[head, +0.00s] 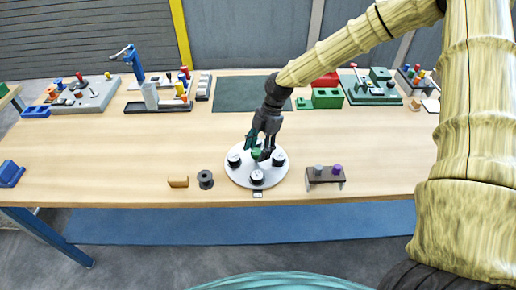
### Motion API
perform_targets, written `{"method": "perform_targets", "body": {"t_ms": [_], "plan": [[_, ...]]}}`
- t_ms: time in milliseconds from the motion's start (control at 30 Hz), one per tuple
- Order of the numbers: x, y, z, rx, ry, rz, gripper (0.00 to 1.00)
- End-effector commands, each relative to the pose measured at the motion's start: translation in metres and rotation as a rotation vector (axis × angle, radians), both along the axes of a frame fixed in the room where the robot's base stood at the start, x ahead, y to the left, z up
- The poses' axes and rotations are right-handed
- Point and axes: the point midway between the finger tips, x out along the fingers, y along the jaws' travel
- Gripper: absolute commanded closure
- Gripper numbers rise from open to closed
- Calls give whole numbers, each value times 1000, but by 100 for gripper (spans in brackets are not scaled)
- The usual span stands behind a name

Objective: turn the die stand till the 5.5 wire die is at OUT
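The die stand is a round white turntable (240,179) near the table's front edge. Several round dies with black and white faces sit on it: one at the left (234,160), one at the front (257,177) and one at the right (279,158). Their size marks are too small to read. A green knob (257,154) stands at its middle. A small light tag (258,194) lies at the stand's front edge, beside the front die; its lettering cannot be read. My gripper (260,149) points down at the knob; whether its fingers grip it cannot be told. The gripper hides the stand's back part.
A small dark rack (325,175) with grey and purple pieces stands to the right. Fixtures and a green mat (252,93) line the back. The table's left middle is clear.

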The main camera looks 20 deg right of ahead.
Motion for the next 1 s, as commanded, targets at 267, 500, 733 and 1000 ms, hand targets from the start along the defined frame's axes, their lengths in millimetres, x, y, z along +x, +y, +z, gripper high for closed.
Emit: {"method": "perform_targets", "body": {"t_ms": [267,500,733,1000], "plan": [[0,0,1,1,0,0,46],[4,-8,23,2,-2,-1,46],[11,-24,62,1,-3,-2,46],[16,-39,98,1,-2,-1,46]]}}
